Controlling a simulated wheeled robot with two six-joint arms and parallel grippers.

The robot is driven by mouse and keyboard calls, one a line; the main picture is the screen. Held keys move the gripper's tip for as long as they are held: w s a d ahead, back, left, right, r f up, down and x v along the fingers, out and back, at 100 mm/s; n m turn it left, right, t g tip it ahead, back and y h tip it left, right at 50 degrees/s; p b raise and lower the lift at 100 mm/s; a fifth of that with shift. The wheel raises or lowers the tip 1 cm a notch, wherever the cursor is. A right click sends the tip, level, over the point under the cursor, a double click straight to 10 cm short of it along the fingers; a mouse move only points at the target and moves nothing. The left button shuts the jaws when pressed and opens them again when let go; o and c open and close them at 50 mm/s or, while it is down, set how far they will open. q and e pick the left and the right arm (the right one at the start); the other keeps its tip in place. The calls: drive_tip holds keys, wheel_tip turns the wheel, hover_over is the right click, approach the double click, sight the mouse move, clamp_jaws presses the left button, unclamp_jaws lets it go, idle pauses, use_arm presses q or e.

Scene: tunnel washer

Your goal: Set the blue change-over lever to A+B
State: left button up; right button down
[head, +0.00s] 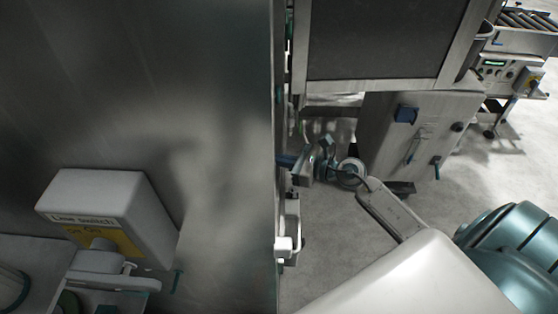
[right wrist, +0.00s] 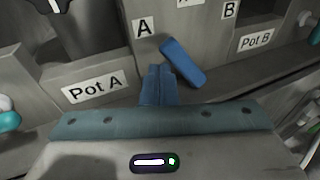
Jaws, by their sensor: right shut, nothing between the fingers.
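The blue change-over lever (right wrist: 182,62) shows in the right wrist view as a short flat bar, tilted with its upper end to the left. That end lies between the plate A (right wrist: 144,28) and a middle plate (right wrist: 188,2) cut off by the top edge; plate B (right wrist: 229,10) is farther right. My right gripper (right wrist: 158,80) is shut and empty, its blue fingertips just left of the lever. I cannot tell whether they touch it. In the head view my right gripper (head: 288,161) is at the edge of the big steel panel; the lever cannot be made out there. My left gripper is not in view.
The steel panel (head: 225,120) fills the left of the head view, with the Line switch box (head: 110,210) on it. Signs Pot A (right wrist: 94,90) and Pot B (right wrist: 256,41) flank the lever.

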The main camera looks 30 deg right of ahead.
drive_tip(key=shift+w+d+r, duration=0.1)
drive_tip(key=shift+w+r, duration=0.05)
drive_tip(key=shift+r, duration=0.25)
drive_tip(key=shift+w+d+r, duration=0.3)
drive_tip(key=shift+w+r, duration=0.1)
drive_tip(key=shift+w, duration=0.1)
drive_tip(key=shift+w+d+r, duration=0.3)
drive_tip(key=shift+w+r, duration=0.05)
drive_tip(key=shift+w, duration=0.15)
idle(1.1)
drive_tip(key=shift+s+p, duration=0.1)
drive_tip(key=shift+p, duration=0.25)
drive_tip(key=shift+s+a+r, duration=0.1)
drive_tip(key=shift+s+a, duration=0.1)
drive_tip(key=shift+s, duration=0.05)
